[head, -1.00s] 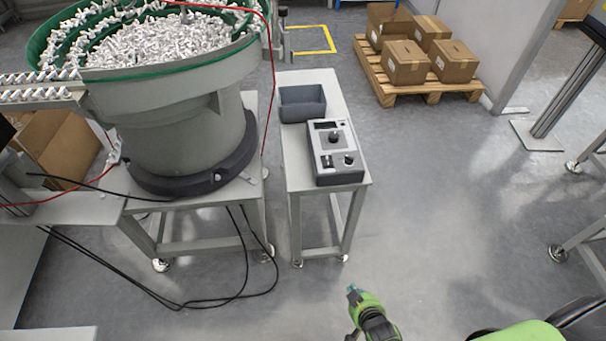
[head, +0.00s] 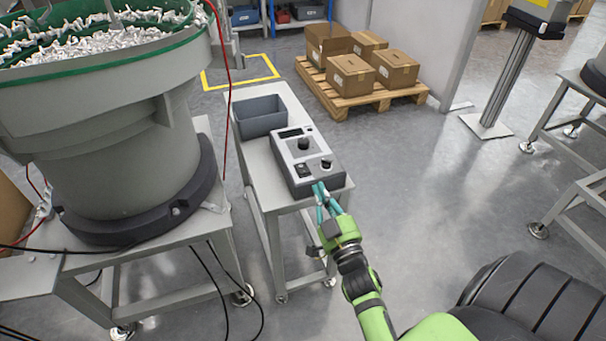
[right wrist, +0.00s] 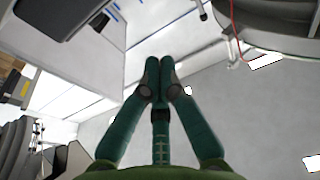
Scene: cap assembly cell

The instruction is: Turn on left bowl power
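The control box (head: 283,153) for the bowl sits on a narrow grey table. It has a large dark knob (head: 303,144), a black switch (head: 304,170) at front left and a smaller knob (head: 326,163) at front right. The bowl feeder (head: 108,90), full of white parts, stands left of it. My right gripper (head: 319,187) has its teal fingertips at the box's front edge, close to the switch; I cannot tell whether they touch. In the right wrist view its fingertips (right wrist: 160,62) meet with nothing visible between them. My left gripper is out of view.
A grey bin (head: 259,117) stands behind the box on the same table (head: 262,160). A red cable (head: 225,90) hangs between feeder and table. A pallet (head: 345,104) with cardboard boxes is farther back.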

